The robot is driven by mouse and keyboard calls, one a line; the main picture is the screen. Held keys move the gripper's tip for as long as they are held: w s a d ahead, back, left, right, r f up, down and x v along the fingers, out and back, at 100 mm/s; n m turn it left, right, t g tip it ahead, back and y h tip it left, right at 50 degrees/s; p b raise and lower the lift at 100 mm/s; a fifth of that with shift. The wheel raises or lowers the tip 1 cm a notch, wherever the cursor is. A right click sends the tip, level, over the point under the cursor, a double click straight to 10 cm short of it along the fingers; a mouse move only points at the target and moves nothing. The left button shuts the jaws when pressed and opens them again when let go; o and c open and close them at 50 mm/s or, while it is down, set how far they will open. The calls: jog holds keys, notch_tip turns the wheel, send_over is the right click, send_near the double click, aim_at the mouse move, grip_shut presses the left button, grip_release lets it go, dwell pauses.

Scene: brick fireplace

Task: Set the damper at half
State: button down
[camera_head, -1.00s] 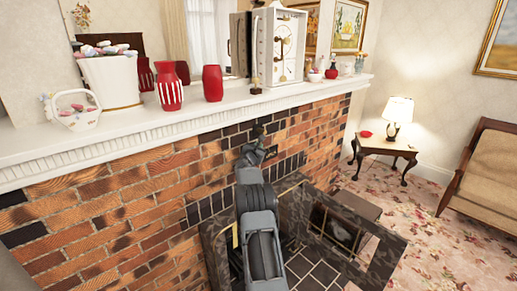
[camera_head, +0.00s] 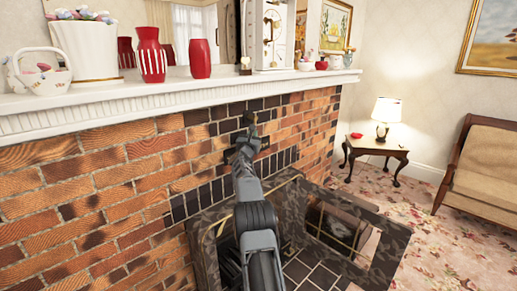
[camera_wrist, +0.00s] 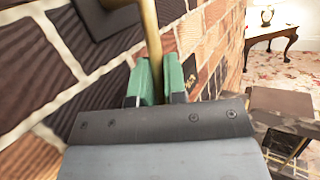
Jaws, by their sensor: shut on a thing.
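The damper lever is a brass rod (camera_wrist: 151,35) that comes down from the top of the wrist view. In the head view its dark upper end (camera_head: 251,117) shows against the black tiles above the firebox. My gripper (camera_wrist: 160,82) has green fingertips, one on each side of the rod, shut on it. In the head view my gripper (camera_head: 245,143) is up against the brick front, below the mantel. The rod's lower end is hidden between the fingers. A dark plate with small gold marks (camera_wrist: 190,80) is on the wall just right of the fingers; I cannot read it.
The white mantel shelf (camera_head: 120,98) juts out above my gripper, with red vases (camera_head: 200,72) and a clock on it. The dark stone firebox surround (camera_head: 350,235) stands out below. A lamp table (camera_head: 375,150) and armchair are at the right.

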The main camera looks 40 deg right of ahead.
jog(key=shift+d+f+n+t+h+b, duration=0.15)
jog(key=shift+d+n+t+h+b, duration=0.25)
jog(key=shift+d+n+t+b, duration=0.65)
jog(key=shift+a+b, duration=0.3)
jog(key=c, duration=1.2)
grip_release()
jog(key=shift+o, duration=0.2)
jog(key=b+v, duration=0.9)
jog(key=v, duration=0.4)
jog(key=shift+a+f, duration=0.15)
jog(key=shift+a, duration=0.1)
